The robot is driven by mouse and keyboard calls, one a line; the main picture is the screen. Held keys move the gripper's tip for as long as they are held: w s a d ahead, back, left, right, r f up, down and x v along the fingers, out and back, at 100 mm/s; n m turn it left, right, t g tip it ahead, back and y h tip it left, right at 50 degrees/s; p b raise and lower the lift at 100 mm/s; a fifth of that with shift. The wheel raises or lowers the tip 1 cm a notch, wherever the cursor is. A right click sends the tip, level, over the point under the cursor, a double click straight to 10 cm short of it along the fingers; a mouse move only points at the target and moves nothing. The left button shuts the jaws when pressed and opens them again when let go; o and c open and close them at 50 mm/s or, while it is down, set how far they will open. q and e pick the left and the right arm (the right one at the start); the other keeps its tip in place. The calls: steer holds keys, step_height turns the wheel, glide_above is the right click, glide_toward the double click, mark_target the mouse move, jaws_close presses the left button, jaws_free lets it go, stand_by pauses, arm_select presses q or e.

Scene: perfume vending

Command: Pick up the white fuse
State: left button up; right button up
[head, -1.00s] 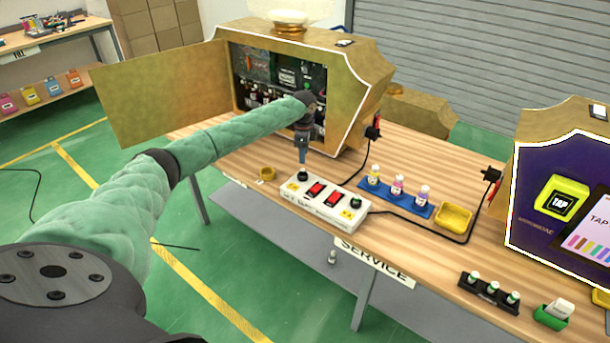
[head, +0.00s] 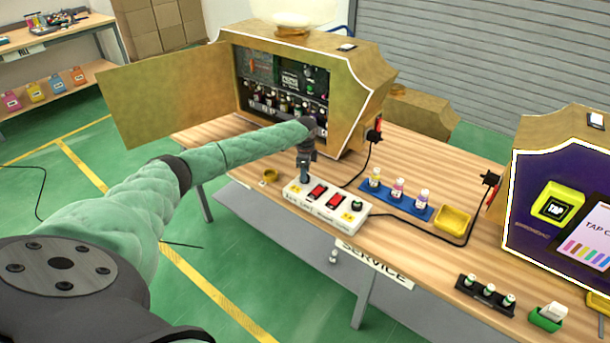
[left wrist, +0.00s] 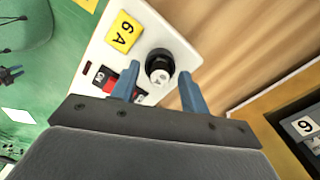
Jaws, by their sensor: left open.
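A white power strip (head: 338,209) with red switches lies near the table's front edge. At its left end, a round black fitting with a pale centre (left wrist: 160,70) stands on the strip, beside a yellow 6A label (left wrist: 123,32). This may be the white fuse or its holder; I cannot tell which. My left gripper (head: 304,180) points down over that end, and hides the fitting in the head view. In the left wrist view its blue fingers (left wrist: 158,84) are open on either side of the fitting, with no clear contact.
An open gold machine (head: 365,85) stands behind. A blue rack of small bottles (head: 408,206) and a yellow tray (head: 452,217) are right of the strip. A small yellow cup (head: 270,175) is left of it. A black cable (head: 425,222) runs along the table.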

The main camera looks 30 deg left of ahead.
arm_select(q)
steer(key=shift+f, duration=0.15)
jaws_close()
